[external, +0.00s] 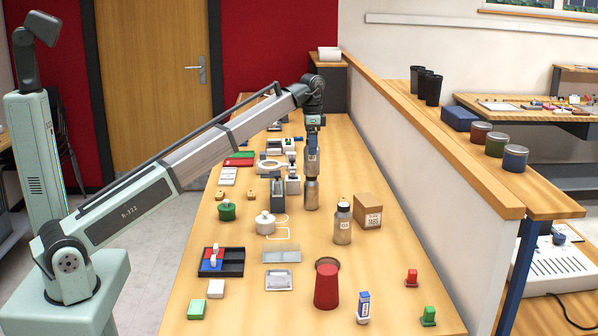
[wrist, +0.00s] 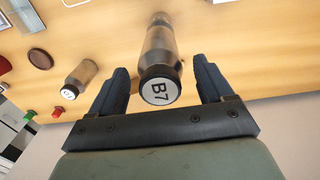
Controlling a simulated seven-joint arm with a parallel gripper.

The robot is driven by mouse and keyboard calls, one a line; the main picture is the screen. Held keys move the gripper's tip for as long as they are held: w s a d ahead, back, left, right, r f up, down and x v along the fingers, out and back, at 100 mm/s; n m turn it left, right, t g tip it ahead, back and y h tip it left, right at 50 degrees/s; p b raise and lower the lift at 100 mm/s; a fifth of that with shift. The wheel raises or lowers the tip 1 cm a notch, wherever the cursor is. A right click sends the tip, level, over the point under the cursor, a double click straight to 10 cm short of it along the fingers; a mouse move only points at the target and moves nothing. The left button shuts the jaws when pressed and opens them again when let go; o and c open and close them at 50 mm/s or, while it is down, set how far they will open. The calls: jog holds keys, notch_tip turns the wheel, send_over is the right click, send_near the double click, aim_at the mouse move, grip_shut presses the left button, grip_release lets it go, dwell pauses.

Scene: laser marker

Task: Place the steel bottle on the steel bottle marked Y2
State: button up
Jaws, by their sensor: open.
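A steel bottle (external: 312,195) with a dark cap stands upright on the table under my gripper (external: 312,163). In the wrist view, this bottle (wrist: 165,45) lies between the two fingers of my gripper (wrist: 160,66), with its cap marked B7 towards the camera. The fingers are open, with gaps on both sides of the bottle. A second steel bottle (external: 343,225) with a dark cap stands nearer the front right; it also shows at the left of the wrist view (wrist: 82,76). I cannot read its label clearly, so I cannot tell which bottle is Y2.
A cardboard box (external: 367,211) stands right behind the second bottle. A red cup (external: 327,287), a dark tray (external: 230,263), a white jar (external: 265,223) and a green jar (external: 226,210) stand nearby. A low wall (external: 440,160) runs along the right.

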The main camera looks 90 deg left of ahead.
notch_tip(320, 180, up, 10)
jog(key=shift+r, duration=0.1)
dwell(0.6)
